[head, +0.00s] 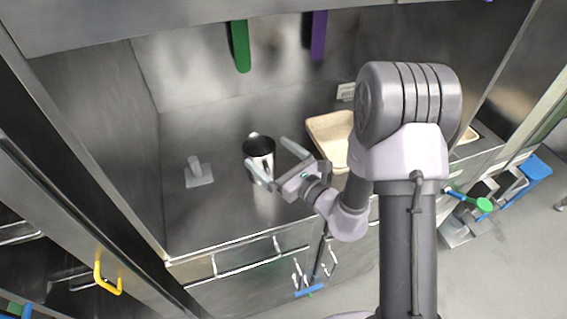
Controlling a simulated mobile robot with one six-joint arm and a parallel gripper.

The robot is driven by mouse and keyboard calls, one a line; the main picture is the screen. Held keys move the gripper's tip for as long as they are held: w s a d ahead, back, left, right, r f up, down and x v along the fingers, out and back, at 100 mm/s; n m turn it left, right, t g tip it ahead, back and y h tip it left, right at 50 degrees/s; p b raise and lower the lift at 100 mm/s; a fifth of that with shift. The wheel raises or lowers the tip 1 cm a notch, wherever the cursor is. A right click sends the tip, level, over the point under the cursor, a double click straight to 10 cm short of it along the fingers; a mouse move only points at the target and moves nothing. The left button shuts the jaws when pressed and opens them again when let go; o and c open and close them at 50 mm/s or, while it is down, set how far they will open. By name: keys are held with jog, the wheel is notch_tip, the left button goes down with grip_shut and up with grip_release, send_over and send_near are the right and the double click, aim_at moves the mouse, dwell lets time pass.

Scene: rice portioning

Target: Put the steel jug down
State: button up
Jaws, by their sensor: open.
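The steel jug (260,150) stands upright on the steel counter (219,218), its dark open mouth facing up. My gripper (268,158) is open, with one finger on the right side of the jug and the other across its lower front left. I cannot tell whether either finger touches the jug. Part of the jug's lower body is hidden behind the near finger.
A small grey piece with an upright stub (199,175) stands left of the jug. A beige tray (318,128) lies to the right, partly behind my arm. Green (241,47) and purple (318,36) handles hang above. The counter's front left is clear.

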jog(key=v, duration=0.8)
jog(key=s+a+r+n+g+y, duration=0.5)
jog(key=s+a+r+n+g, duration=0.2)
jog(key=s+a+r+n, duration=0.15)
jog(key=s+n+g+h, duration=0.5)
jog(key=s+n+g, duration=0.2)
jog(key=s+n, duration=0.4)
jog(key=d+r+n+t+h, duration=0.2)
jog(key=d+t+h, duration=0.1)
jog(key=d, duration=0.3)
jog(key=s+d+r+n+t+h, duration=0.1)
jog(key=d+r+n+t+h, duration=0.1)
jog(key=d+h, duration=0.4)
jog(key=shift+d+t, duration=0.4)
jog(key=shift+d, duration=0.1)
jog(key=shift+s, duration=0.1)
